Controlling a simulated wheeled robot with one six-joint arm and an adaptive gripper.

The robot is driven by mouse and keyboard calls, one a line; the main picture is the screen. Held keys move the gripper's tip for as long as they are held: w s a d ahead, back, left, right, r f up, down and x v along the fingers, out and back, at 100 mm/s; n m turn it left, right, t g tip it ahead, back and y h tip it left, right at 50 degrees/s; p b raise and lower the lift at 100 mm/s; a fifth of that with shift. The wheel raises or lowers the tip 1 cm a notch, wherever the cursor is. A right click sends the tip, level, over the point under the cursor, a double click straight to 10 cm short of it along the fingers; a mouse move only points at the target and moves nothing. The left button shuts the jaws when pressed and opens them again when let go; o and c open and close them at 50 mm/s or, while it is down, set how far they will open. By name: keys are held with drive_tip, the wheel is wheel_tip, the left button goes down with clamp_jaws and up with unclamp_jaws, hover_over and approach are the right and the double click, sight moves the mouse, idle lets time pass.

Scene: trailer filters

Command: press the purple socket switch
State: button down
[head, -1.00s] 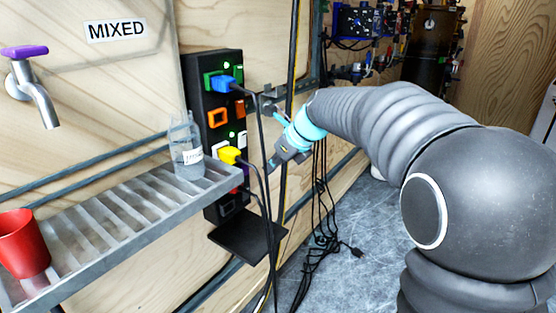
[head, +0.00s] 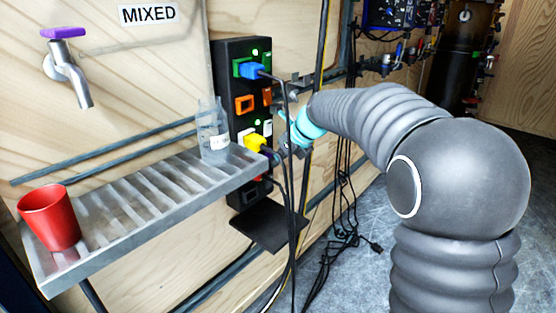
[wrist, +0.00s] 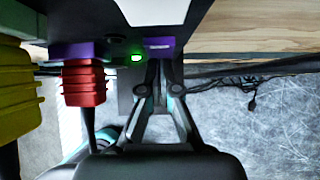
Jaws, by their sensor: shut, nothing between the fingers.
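In the wrist view the purple switch (wrist: 158,43) shows on the black socket strip, just beyond my fingertips. My gripper (wrist: 158,67) is shut and empty, its tips right below the switch in the picture; whether they touch it I cannot tell. Left of it a green light (wrist: 136,57) glows, and a purple socket (wrist: 60,52) holds a red plug (wrist: 84,84). In the head view the black strip (head: 228,130) stands upright on the wooden wall. My gripper (head: 287,147) is at its right side, partly behind cables. The purple switch cannot be made out there.
A yellow plug (head: 256,144) and a blue plug (head: 252,70) sit in the strip, with cables hanging before my gripper. A slatted metal shelf (head: 105,225) left of it bears a clear bottle (head: 213,132) and a red cup (head: 50,218). A purple-handled tap (head: 68,68) is above.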

drive_tip(key=shift+w+a+r+p, duration=0.1)
drive_tip(key=shift+a+p, duration=0.05)
drive_tip(key=shift+p, duration=0.45)
drive_tip(key=shift+r+p, duration=0.75)
drive_tip(key=shift+p, duration=0.05)
